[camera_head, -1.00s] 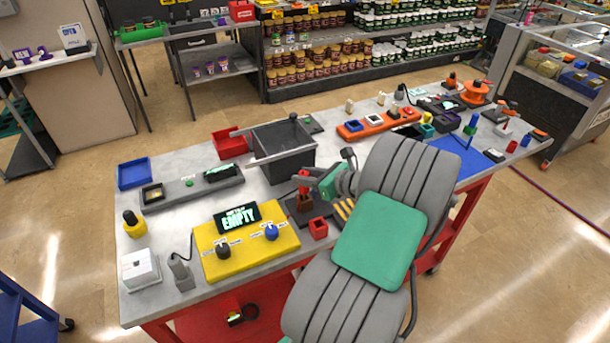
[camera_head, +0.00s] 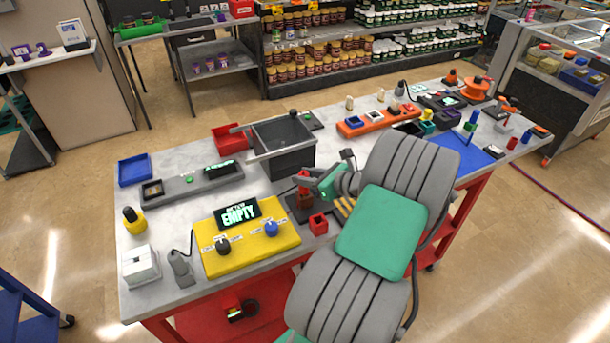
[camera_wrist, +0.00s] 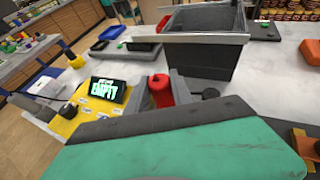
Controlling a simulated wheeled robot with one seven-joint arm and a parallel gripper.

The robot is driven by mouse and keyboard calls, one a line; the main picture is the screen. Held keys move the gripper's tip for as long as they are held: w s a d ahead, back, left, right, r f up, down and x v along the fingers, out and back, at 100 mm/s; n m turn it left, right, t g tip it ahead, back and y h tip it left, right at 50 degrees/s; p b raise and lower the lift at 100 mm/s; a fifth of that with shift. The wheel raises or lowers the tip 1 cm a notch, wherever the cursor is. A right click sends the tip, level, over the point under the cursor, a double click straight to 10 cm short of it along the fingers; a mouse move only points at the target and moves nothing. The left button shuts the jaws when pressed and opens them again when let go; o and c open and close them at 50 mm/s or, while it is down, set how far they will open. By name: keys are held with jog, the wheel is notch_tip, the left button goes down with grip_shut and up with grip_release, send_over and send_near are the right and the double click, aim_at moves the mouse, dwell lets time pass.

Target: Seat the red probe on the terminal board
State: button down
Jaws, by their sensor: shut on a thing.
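My gripper (camera_head: 304,178) is shut on a red probe (camera_wrist: 160,88), which stands about upright between the two grey fingers in the wrist view. In the head view the red probe (camera_head: 303,183) shows at the fingertips, directly above a dark base (camera_head: 296,214) with a brownish-red block on it. I cannot tell whether this base is the terminal board, nor whether the probe touches the block. The lower end of the probe is hidden in the wrist view.
A yellow panel (camera_head: 247,252) with an "EMPTY" display stands left of my gripper. A dark grey bin (camera_head: 285,158) stands just behind it. A small red open box (camera_head: 318,225) is close in front. Clear tabletop (camera_head: 190,213) lies to the left.

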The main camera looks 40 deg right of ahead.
jog(key=shift+f, duration=0.4)
dwell(0.3)
jog(key=c, duration=1)
grip_release()
jog(key=shift+c, duration=0.2)
notch_tip(320, 180, up, 2)
jog(key=p, duration=0.2)
jog(key=shift+r+p, duration=0.25)
jog(key=shift+p, duration=0.1)
jog(key=shift+r, duration=3.25)
